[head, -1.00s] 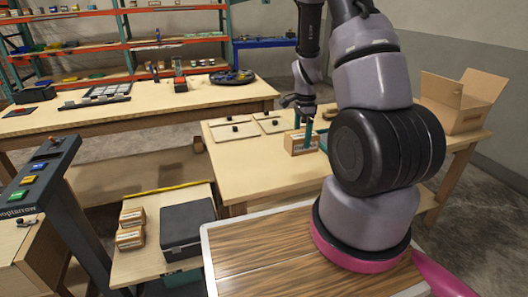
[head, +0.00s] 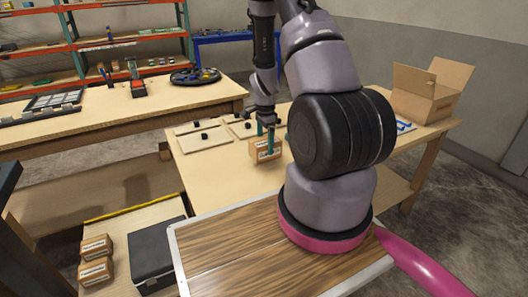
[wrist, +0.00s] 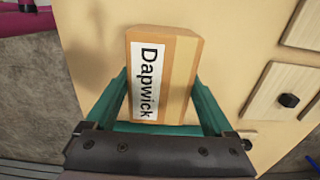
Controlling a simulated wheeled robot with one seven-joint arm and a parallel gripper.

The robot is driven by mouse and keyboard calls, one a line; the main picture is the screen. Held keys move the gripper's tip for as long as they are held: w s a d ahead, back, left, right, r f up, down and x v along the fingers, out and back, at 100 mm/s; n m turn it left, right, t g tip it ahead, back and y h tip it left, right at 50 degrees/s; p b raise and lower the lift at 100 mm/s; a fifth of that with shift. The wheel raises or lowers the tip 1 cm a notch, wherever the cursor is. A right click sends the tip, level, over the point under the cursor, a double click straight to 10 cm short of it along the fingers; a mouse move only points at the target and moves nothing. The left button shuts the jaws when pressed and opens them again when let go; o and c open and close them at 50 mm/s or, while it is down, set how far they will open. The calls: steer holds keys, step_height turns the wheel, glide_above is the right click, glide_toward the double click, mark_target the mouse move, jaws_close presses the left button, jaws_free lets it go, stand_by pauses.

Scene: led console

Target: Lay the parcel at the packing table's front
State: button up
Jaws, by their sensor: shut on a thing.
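The parcel is a small brown box (head: 264,151) with a white label. In the wrist view the parcel (wrist: 178,75) shows the word Dapwick and a tan tape strip. My gripper (head: 265,138) has its teal fingers shut on the parcel's two sides. In the wrist view my gripper (wrist: 160,84) holds the parcel between those fingers, over the pale wooden packing table (head: 218,176).
Flat panels with black knobs (head: 205,141) lie on the table's left part. An open cardboard carton (head: 428,99) stands at its right end. Two small boxes (head: 96,260) and a dark case (head: 155,255) sit on a low surface at lower left. Bare tabletop lies left of the parcel.

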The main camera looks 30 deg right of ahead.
steer(key=shift+f, duration=1.7)
steer(key=shift+f, duration=0.15)
steer(key=o, duration=1.5)
